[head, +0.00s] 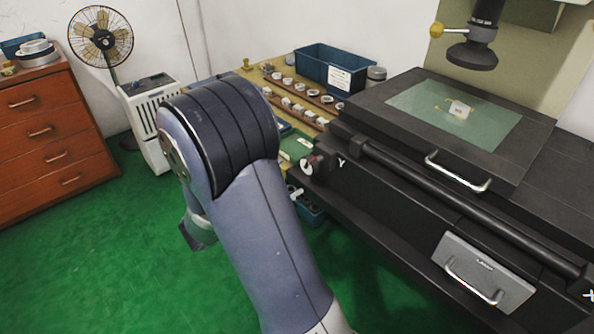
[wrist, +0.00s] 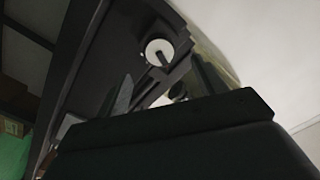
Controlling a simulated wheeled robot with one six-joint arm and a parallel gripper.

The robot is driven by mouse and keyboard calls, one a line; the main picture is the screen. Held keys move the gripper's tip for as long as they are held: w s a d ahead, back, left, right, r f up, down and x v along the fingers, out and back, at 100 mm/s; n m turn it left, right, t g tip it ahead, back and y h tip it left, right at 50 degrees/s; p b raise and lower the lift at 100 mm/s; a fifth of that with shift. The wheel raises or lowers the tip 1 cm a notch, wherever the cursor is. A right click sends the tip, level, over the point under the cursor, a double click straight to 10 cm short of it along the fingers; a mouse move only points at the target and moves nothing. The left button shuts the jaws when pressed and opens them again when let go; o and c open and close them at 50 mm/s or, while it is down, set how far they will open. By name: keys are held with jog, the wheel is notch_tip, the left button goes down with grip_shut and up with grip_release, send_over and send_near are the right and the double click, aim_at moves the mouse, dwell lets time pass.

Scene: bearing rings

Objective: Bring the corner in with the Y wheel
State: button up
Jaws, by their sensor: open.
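The Y wheel (head: 312,164) is a small handwheel with a pale face, on the left front corner of the black measuring machine, beside a white letter Y. In the wrist view a pale round wheel face (wrist: 159,51) with a dark knob shows above my gripper (wrist: 150,95), apart from it. My gripper is open, with nothing seen between its fingers.
A bench with rows of rings and blocks (head: 300,88) and a blue bin (head: 325,70) stands behind my arm. A drawer chest (head: 45,130), fan (head: 100,37) and white cabinet (head: 150,115) are at left. A black rail (head: 460,215) runs along the machine's front. Green floor is clear at left.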

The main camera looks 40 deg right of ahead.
jog(key=shift+s+a, duration=0.15)
jog(key=shift+a, duration=1.25)
